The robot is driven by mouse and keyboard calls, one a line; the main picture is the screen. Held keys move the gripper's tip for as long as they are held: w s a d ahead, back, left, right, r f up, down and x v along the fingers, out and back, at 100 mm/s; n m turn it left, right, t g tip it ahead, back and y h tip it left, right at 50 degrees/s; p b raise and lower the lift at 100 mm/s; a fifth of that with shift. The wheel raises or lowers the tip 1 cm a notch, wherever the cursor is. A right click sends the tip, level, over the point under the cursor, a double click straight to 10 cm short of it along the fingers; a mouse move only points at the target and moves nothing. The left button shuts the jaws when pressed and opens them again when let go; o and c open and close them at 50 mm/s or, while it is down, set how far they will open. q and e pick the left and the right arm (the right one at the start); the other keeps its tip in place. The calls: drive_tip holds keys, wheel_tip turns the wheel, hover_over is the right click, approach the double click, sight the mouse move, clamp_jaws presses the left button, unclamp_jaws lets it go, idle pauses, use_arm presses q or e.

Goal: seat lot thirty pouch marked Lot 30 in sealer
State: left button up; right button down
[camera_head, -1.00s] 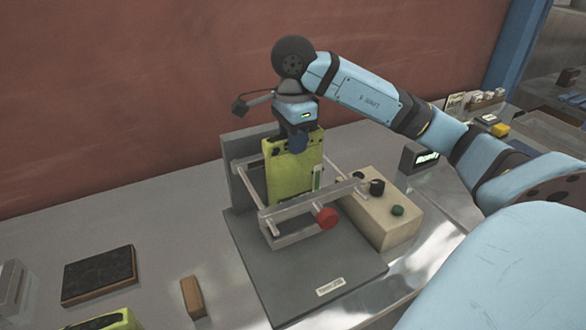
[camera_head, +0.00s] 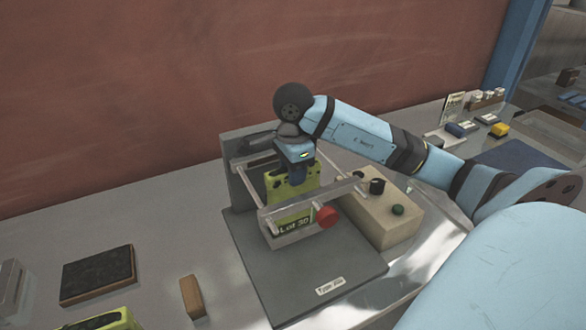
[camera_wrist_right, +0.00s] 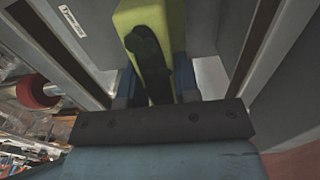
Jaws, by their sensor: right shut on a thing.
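The yellow-green pouch (camera_head: 292,187) stands upright between the bars of the sealer (camera_head: 243,190). Its label "Lot 30" shows low down, behind the sealer's front bar. My right gripper (camera_head: 297,178) is above the sealer, shut on the pouch's top. In the right wrist view the pouch (camera_wrist_right: 158,50) is between the blue fingers, with sealer walls on both sides. Whether the pouch touches the sealer's bottom is hidden. My left gripper is out of view.
A red knob (camera_head: 328,217) is on the sealer's front. A dark pad (camera_head: 98,274), a brown block (camera_head: 193,297) and another yellow-green item (camera_head: 105,320) lie at the left.

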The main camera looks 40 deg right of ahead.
drive_tip(key=c, duration=0.8)
unclamp_jaws()
drive_tip(key=shift+f, duration=0.1)
drive_tip(key=shift+c, duration=0.2)
drive_tip(key=shift+r+p, duration=0.2)
drive_tip(key=shift+p, duration=0.1)
drive_tip(key=shift+r, duration=0.35)
wheel_tip(320, 180, up, 10)
drive_tip(key=shift+r, duration=0.65)
